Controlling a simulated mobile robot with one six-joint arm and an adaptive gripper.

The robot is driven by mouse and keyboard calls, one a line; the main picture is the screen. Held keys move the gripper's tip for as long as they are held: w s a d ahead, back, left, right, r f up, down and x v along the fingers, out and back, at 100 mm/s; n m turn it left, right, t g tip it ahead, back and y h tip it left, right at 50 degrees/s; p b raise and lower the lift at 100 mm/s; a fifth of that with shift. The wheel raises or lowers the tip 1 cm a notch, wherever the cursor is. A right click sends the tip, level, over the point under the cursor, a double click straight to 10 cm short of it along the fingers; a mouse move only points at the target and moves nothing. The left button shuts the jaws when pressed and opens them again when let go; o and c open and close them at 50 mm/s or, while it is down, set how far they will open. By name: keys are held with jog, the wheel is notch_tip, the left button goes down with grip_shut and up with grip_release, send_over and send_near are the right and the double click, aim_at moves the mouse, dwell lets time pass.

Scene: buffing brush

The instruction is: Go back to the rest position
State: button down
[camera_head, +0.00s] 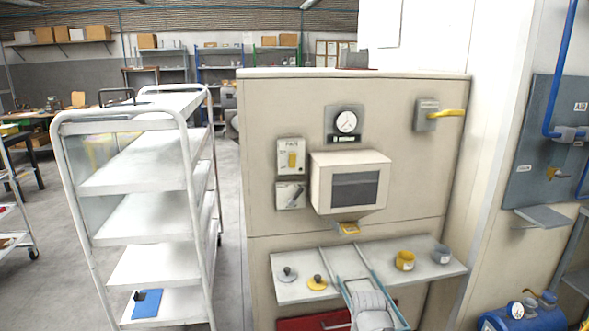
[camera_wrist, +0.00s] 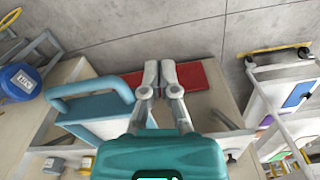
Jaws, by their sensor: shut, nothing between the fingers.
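My gripper (camera_wrist: 160,70) shows in the wrist view with its two grey fingers together and nothing between them. Its fingertips overlap a red mat (camera_wrist: 193,76) in the picture; I cannot tell the gap between them. The red mat also shows at the bottom of the head view (camera_head: 305,323), below the shelf. The fingers cannot be made out in the head view. The rest position is not marked in either view.
A pale shelf (camera_head: 430,268) on the beige cabinet (camera_head: 270,105) holds grey and yellow knobbed discs, a yellow cup (camera_head: 405,260) and a grey cup (camera_head: 441,254). A white rack trolley (camera_head: 140,170) stands left. A blue tank (camera_head: 525,318) sits lower right. Floor shows between trolley and cabinet.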

notch_tip(320, 180, up, 17)
jog(key=p, duration=1.6)
jog(key=shift+p, duration=0.4)
